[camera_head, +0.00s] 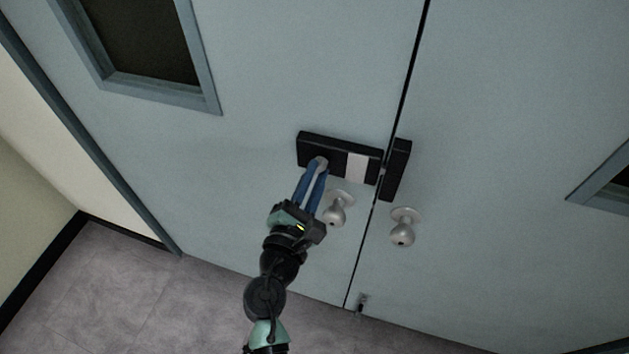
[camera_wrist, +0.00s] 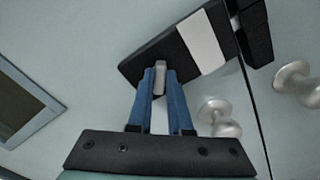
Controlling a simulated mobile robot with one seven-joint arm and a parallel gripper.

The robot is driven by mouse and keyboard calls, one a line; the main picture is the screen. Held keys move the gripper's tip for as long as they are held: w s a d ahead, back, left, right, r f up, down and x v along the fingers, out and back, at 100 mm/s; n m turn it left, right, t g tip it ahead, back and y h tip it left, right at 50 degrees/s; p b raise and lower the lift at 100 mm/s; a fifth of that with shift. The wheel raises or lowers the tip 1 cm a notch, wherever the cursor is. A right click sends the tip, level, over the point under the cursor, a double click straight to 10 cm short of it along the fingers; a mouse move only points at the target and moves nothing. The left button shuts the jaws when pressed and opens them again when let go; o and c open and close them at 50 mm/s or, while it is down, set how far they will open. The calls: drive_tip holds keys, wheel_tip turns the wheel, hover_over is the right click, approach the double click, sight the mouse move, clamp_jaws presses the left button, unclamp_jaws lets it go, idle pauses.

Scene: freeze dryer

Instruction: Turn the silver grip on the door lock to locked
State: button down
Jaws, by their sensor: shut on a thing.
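The door lock (camera_head: 337,163) is a black box with a pale label, mounted on the left door leaf beside the gap between the two leaves. It also shows in the wrist view (camera_wrist: 180,50). The silver grip (camera_wrist: 160,77) is at the left part of the lock's face. My gripper (camera_head: 319,169) has its two blue fingers, one on each side of the grip, shut on it. In the wrist view the fingers (camera_wrist: 159,82) cover the sides of the grip. The grip's exact angle is hard to tell behind the fingers.
A black strike piece (camera_head: 396,170) sits on the right leaf across the gap. Round silver knobs are on the left leaf (camera_head: 334,210) and right leaf (camera_head: 403,229), the left one close to my gripper. A floor-level bolt (camera_head: 362,302) is below. Grey floor (camera_head: 120,290) is clear at left.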

drive_tip(key=m+b, duration=0.2)
drive_tip(key=m, duration=0.1)
drive_tip(key=m+b, duration=0.1)
drive_tip(key=m, duration=0.1)
drive_tip(key=shift+f+b, duration=0.25)
drive_tip(key=shift+b, duration=0.15)
drive_tip(key=shift+d+m+b, duration=0.1)
drive_tip(key=shift+m+b, duration=0.9)
drive_tip(key=shift+m, duration=0.7)
drive_tip(key=shift+r, duration=0.1)
drive_tip(key=c, duration=0.8)
unclamp_jaws()
drive_tip(key=shift+c, duration=0.2)
drive_tip(key=shift+s, duration=0.2)
drive_tip(key=b+v, duration=0.2)
drive_tip(key=v, duration=1)
drive_tip(key=shift+s+b, duration=0.35)
drive_tip(key=shift+b, duration=0.05)
